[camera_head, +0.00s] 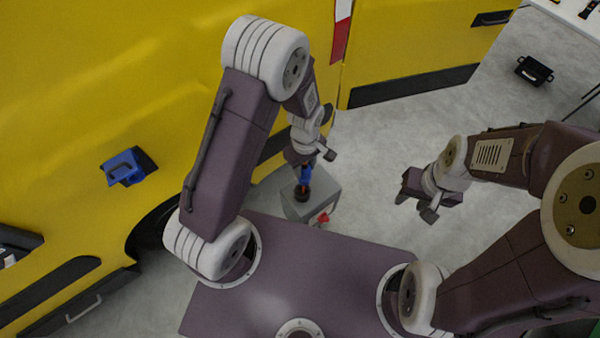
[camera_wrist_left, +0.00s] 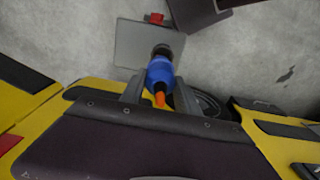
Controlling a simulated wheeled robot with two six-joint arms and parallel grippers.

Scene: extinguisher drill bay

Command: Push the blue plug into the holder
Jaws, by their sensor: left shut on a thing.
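The blue plug (camera_head: 305,174) is in my left gripper (camera_head: 306,164), above the grey box in the head view. In the left wrist view the plug (camera_wrist_left: 160,72) sits between the two fingers of my left gripper (camera_wrist_left: 158,92), with an orange tip towards the palm. The far end of the plug meets a round black holder (camera_head: 301,192) on the box, which also shows in the wrist view (camera_wrist_left: 162,49). I cannot tell how deep the plug sits in it. My right gripper (camera_head: 417,206) is open and empty, well to the right of the box.
The grey box (camera_head: 322,190) stands on the floor with a red part (camera_head: 320,218) on its side. A yellow vehicle (camera_head: 70,100) fills the left and back, with a blue and black fitting (camera_head: 124,168) on it. The concrete floor (camera_head: 380,140) right of the box is clear.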

